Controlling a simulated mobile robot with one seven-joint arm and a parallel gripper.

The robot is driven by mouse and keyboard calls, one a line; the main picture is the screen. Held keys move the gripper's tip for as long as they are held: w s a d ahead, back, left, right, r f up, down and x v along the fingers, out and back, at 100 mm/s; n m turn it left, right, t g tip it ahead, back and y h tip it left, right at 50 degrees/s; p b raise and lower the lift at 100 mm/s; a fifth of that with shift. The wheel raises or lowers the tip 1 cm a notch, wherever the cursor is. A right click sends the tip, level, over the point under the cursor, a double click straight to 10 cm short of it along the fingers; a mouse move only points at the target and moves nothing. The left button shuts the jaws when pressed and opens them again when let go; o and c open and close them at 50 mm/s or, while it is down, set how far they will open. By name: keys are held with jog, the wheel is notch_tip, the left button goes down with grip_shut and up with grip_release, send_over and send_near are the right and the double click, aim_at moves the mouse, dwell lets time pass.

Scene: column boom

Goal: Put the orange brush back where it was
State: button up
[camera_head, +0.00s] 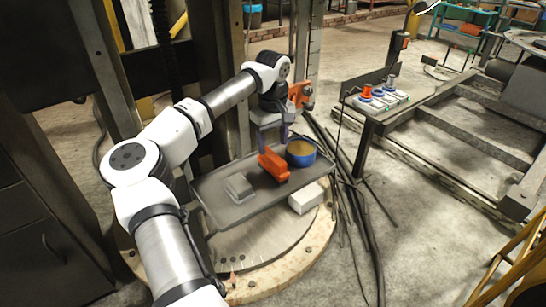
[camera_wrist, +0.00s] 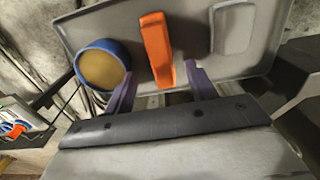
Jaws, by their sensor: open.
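The orange brush (camera_head: 273,165) is on the grey tray (camera_head: 222,212), between a blue round container and a grey block. In the wrist view the brush (camera_wrist: 156,48) lies lengthwise, with its near end between my gripper's two purple fingers. My gripper (camera_head: 273,143) is open, pointing down over the tray at the brush. In the wrist view there is a gap between each finger of my gripper (camera_wrist: 160,72) and the brush. I cannot tell the height of the fingertips over the tray.
The blue container (camera_head: 301,153) with a yellowish inside stands close right of the brush. The grey block (camera_head: 239,187) lies to its left. A white box (camera_head: 306,198) is below the tray's edge. Thin dark rods lean at the right. A small stand (camera_head: 372,112) holds orange, blue and white items.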

aim_at(273, 156)
jog(key=shift+r, duration=1.6)
